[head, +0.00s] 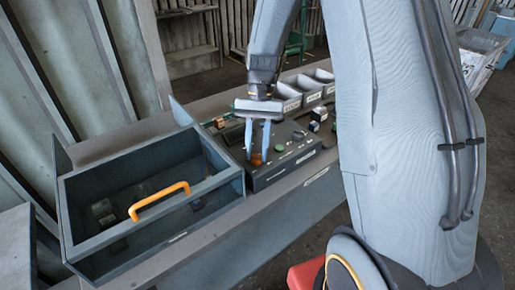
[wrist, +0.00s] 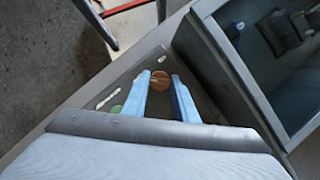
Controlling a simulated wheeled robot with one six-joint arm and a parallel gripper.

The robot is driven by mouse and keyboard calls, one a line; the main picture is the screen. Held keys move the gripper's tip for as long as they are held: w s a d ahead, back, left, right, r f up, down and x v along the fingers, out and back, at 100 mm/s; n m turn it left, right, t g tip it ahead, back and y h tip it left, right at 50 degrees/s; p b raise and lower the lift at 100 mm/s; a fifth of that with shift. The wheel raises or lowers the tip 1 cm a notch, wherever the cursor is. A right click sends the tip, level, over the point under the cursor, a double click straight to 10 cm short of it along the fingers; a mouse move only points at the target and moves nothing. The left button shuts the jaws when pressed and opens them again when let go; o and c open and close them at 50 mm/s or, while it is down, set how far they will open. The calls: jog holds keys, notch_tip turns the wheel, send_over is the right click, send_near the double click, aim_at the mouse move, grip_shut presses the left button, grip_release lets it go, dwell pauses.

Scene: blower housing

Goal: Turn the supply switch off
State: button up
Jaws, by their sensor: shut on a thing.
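The control box (head: 300,156) is a dark panel on the bench, with buttons and pale labels on top. A round orange-brown knob (head: 256,161) sits near its left front corner; I take it to be the supply switch, but its label cannot be read. My gripper (head: 257,153) points down with its two blue fingers on either side of this knob. In the wrist view the knob (wrist: 160,84) shows between the fingertips (wrist: 161,76), and the gripper is shut on it. The knob's turned position cannot be told.
A green button (head: 279,148) is on the panel close to the fingers. An open grey bin (head: 75,205) with an orange handle (head: 160,200) stands just left of the box. Small grey trays (head: 318,88) stand behind it.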

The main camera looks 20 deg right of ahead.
dwell(0.3)
jog(key=o, duration=1)
jog(key=shift+o, duration=0.2)
jog(key=b+v, duration=0.2)
jog(key=v, duration=0.5)
jog(key=shift+w+r, duration=0.15)
jog(key=shift+r, duration=0.2)
